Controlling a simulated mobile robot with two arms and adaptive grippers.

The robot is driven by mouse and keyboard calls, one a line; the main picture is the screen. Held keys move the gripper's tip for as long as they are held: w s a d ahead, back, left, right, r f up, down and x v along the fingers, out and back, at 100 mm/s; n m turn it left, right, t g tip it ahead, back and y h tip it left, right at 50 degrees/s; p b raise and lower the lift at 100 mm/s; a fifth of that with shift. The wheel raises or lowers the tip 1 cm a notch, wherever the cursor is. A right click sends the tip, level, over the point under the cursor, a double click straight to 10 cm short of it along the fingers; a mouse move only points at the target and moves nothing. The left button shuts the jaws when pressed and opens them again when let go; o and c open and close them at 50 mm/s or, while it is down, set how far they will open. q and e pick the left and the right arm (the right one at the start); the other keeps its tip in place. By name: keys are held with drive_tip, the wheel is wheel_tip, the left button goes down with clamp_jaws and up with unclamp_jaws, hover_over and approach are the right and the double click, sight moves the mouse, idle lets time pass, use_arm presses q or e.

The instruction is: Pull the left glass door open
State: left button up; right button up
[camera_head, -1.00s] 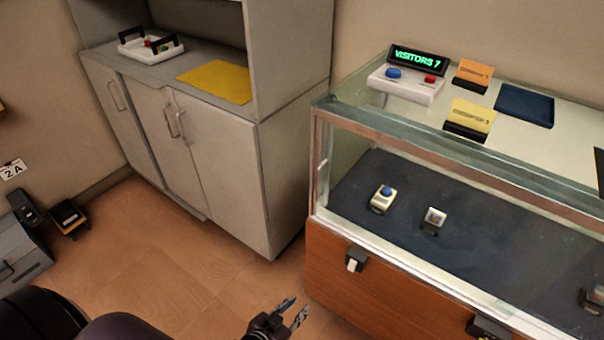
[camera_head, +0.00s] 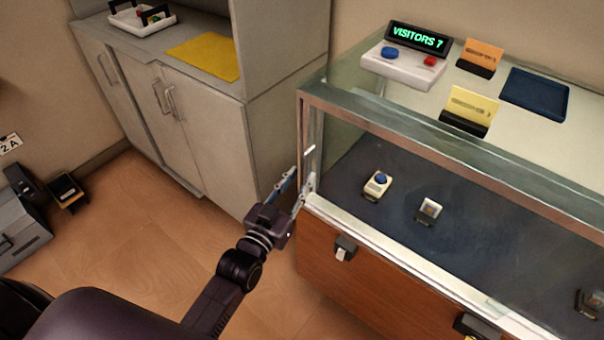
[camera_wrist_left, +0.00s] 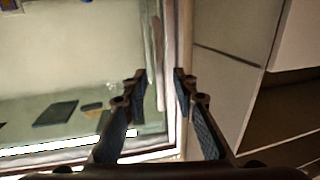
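The glass display case shows in the head view, with its left glass door (camera_head: 345,150) at the front left. A small pale upright handle (camera_head: 309,149) is at the door's left edge. My left gripper (camera_head: 301,175) is just below the handle, by the case's front left corner. It is open. In the left wrist view, my left gripper (camera_wrist_left: 159,76) has one finger over the glass side and the other by the frame's outer side. A pale vertical bar (camera_wrist_left: 157,60) shows between the fingertips. Contact cannot be told. The door looks shut. My right gripper is not in view.
Inside the case are a beige gadget with a blue button (camera_head: 377,185) and a small white item (camera_head: 429,209). A visitor counter (camera_head: 405,62) and cards stand on top. A grey cabinet (camera_head: 207,130) is on the left. Bare floor (camera_head: 125,235) lies between.

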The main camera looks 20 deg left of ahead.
use_arm(q)
drive_tip(key=shift+w+d, duration=0.15)
drive_tip(key=shift+w, duration=0.7)
drive_tip(key=shift+c, duration=0.3)
clamp_jaws()
